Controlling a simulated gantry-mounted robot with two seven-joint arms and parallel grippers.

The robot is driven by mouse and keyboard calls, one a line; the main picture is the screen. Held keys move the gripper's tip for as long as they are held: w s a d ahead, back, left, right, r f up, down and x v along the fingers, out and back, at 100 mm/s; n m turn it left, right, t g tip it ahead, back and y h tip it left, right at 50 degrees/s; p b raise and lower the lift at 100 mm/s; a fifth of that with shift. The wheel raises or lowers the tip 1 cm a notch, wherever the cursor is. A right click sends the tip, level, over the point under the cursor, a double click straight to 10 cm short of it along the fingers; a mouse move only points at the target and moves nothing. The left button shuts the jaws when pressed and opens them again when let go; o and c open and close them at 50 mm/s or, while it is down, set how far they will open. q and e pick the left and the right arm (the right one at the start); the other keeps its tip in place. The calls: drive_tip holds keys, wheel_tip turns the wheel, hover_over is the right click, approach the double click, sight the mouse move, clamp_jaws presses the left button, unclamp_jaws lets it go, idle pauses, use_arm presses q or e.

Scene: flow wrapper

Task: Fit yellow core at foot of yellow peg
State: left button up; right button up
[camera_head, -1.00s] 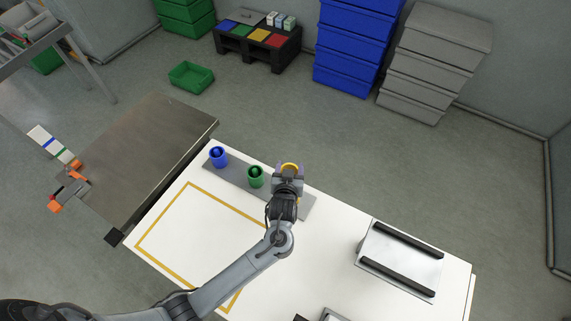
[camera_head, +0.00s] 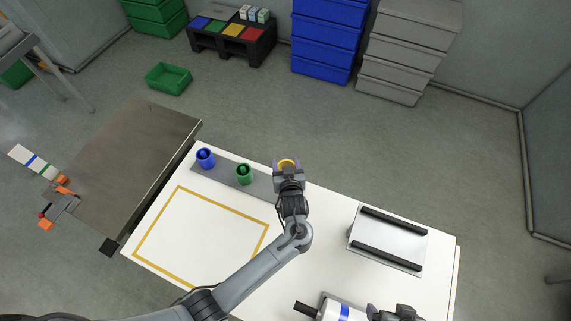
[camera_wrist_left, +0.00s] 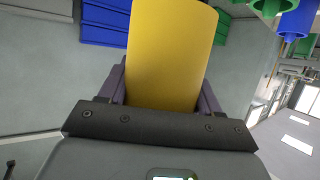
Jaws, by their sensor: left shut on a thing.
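My left gripper (camera_head: 287,172) is shut on the yellow core (camera_head: 287,163), holding it by its sides over the right part of the grey strip (camera_head: 221,172). The yellow core (camera_wrist_left: 172,50) fills the middle of the left wrist view, between the two purple fingers. The yellow peg is hidden, and I cannot tell whether the core is around it or above it. On the same strip stand a blue core (camera_head: 205,158) and a green core (camera_head: 244,174), each with a peg showing inside. A dark part at the bottom edge may be my right gripper (camera_head: 396,313); its fingers cannot be made out.
The white table (camera_head: 310,260) has a yellow-outlined area (camera_head: 196,243), which is clear. A plate with two black bars (camera_head: 388,240) lies at right. A white roll with a blue stripe (camera_head: 342,311) is at the bottom. A metal table (camera_head: 150,160) adjoins at left.

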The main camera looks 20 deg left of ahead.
use_arm(q)
drive_tip(key=shift+f+b, duration=4.05)
drive_tip(key=shift+f, duration=1.15)
drive_tip(key=o, duration=1.1)
